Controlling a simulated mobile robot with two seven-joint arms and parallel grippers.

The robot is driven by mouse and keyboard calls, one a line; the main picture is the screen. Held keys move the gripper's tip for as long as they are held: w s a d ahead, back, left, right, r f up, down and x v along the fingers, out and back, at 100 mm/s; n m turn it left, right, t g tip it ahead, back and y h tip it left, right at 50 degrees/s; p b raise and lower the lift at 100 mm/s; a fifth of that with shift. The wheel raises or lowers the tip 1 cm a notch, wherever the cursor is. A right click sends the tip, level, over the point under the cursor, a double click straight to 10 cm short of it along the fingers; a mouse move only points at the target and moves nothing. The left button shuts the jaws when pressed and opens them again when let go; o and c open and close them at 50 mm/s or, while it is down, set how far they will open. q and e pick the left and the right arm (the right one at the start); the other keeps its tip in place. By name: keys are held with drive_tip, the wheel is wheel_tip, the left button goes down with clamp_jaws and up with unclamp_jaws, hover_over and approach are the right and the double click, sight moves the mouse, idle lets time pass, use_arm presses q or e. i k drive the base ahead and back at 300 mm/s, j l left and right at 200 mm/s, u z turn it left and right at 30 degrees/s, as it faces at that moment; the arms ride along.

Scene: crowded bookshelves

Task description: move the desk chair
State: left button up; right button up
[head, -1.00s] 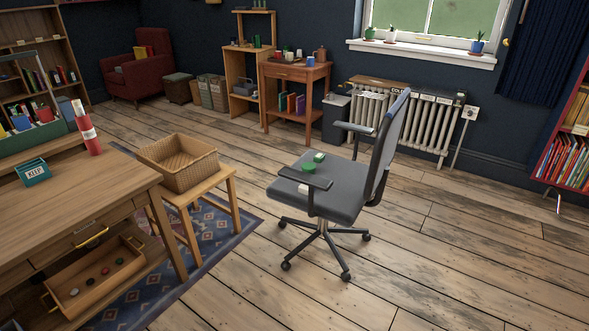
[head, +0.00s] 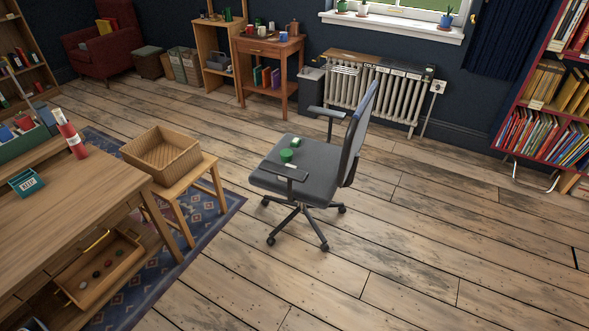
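The desk chair (head: 300,172) stands upright on the plank floor in the middle of the head view. It has a grey seat, a tall backrest on its right side, dark armrests and a wheeled star base. A green cup-like thing (head: 286,155) and a small green-and-white thing (head: 296,142) rest on the seat. Neither of my grippers shows in the head view.
A wooden desk (head: 75,205) with an open lower drawer is at left. A stool (head: 190,180) bearing a wicker basket (head: 162,150) stands between desk and chair, partly on a blue rug (head: 150,280). A radiator (head: 375,95) is behind. Floor in front and right is clear.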

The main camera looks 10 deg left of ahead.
sight(323, 167)
drive_tip(key=i+j+z, duration=0.5)
drive_tip(key=j+z, duration=0.2)
drive_tip(key=j, duration=0.15)
drive_tip(key=i+j+z, duration=0.25)
drive_tip(key=j+z, duration=0.25)
drive_tip(key=j, duration=0.2)
drive_tip(key=i+j, duration=0.1)
drive_tip(key=j, duration=0.35)
drive_tip(key=i+j, duration=0.1)
drive_tip(key=j, duration=0.3)
drive_tip(key=i+j, duration=0.15)
drive_tip(key=j, duration=0.3)
drive_tip(key=i+j, duration=0.1)
drive_tip(key=j, duration=0.3)
drive_tip(key=i+j+z, duration=0.1)
drive_tip(key=j, duration=0.35)
